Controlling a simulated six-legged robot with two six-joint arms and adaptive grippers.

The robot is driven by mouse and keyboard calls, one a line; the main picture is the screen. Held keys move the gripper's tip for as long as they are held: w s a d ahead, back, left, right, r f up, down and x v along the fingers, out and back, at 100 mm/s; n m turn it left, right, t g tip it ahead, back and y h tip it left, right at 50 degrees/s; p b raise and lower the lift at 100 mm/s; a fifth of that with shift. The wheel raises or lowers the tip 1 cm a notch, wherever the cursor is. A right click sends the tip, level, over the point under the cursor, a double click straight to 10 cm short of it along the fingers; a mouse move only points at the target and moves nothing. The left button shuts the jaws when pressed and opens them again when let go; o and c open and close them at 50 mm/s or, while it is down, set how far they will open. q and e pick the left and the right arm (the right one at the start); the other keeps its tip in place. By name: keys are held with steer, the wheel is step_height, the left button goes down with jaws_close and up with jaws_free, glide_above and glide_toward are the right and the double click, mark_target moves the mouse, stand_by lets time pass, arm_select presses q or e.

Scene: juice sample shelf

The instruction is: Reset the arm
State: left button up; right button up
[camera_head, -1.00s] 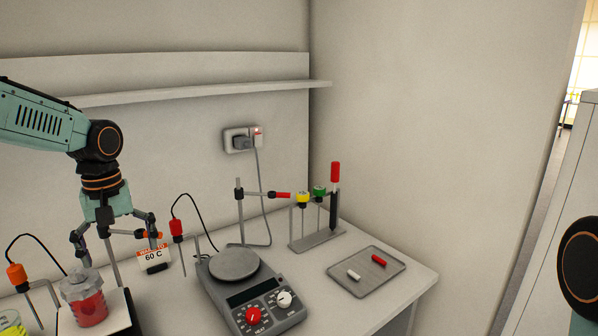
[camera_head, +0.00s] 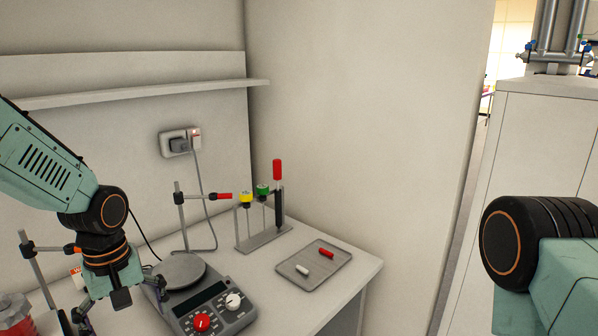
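My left gripper (camera_head: 120,304) hangs fingers-down at the lower left, in front of the hotplate's left side. Its fingers are spread apart and nothing shows between them. My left arm comes in from the left edge above it. Part of my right arm shows at the right edge; its gripper is outside the view. A jar with red contents (camera_head: 14,316) is cut off at the lower left corner, apart from the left gripper.
A hotplate (camera_head: 222,305) stands on the bench beside the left gripper. Behind it are a clamp stand (camera_head: 181,215) and a tool rack (camera_head: 265,237). A grey tray (camera_head: 318,279) holds a red and a white piece. A wall shelf (camera_head: 150,93) runs above.

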arm_select(q)
steer(key=s+d+f, duration=0.1)
steer(key=d+f, duration=0.1)
steer(key=s+d+f, duration=0.1)
steer(key=shift+s+d+f, duration=0.3)
steer(key=shift+d+f, duration=0.05)
